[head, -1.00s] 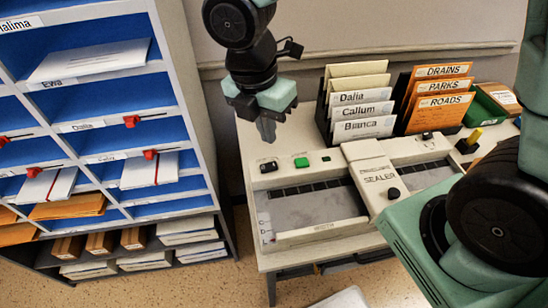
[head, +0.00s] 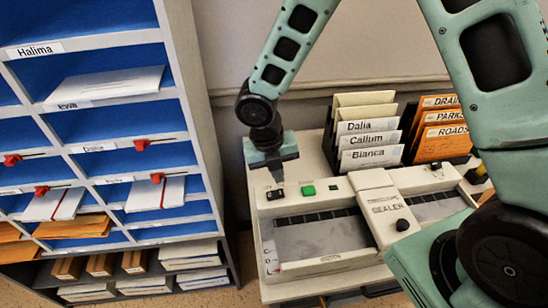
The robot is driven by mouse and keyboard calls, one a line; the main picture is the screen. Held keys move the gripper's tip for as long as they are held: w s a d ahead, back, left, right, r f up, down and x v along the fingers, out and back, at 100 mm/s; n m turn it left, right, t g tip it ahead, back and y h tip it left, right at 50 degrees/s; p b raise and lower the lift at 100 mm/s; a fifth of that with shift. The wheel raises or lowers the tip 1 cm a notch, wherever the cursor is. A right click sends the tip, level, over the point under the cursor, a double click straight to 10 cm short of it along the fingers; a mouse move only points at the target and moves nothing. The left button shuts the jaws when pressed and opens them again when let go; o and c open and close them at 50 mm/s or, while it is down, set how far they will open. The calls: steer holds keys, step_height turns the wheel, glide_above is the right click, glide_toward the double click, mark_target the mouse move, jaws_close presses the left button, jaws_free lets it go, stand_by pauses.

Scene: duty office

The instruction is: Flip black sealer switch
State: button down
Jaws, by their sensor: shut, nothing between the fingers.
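The black sealer switch (head: 275,194) is a small dark rocker at the left end of the sealer's (head: 330,190) pale top panel. A green button (head: 308,191) sits to its right. My gripper (head: 277,178) is shut and empty, pointing down just above the switch. Its fingertips look very close to the switch; I cannot tell whether they touch it. Which way the rocker is tipped is too small to tell.
A blue pigeonhole rack (head: 110,130) with letters stands left of the sealer. File holders with white cards (head: 368,140) and orange cards (head: 440,125) stand behind the sealer. A black knob (head: 402,225) sits on the sealer's raised middle. The wall is behind.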

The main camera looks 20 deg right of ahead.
mark_target(283, 193)
steer(key=shift+s+d+f, duration=0.1)
steer(key=shift+d+f, duration=0.15)
steer(key=shift+f, duration=1)
steer(key=shift+d+f, duration=0.2)
steer(key=shift+f, duration=1)
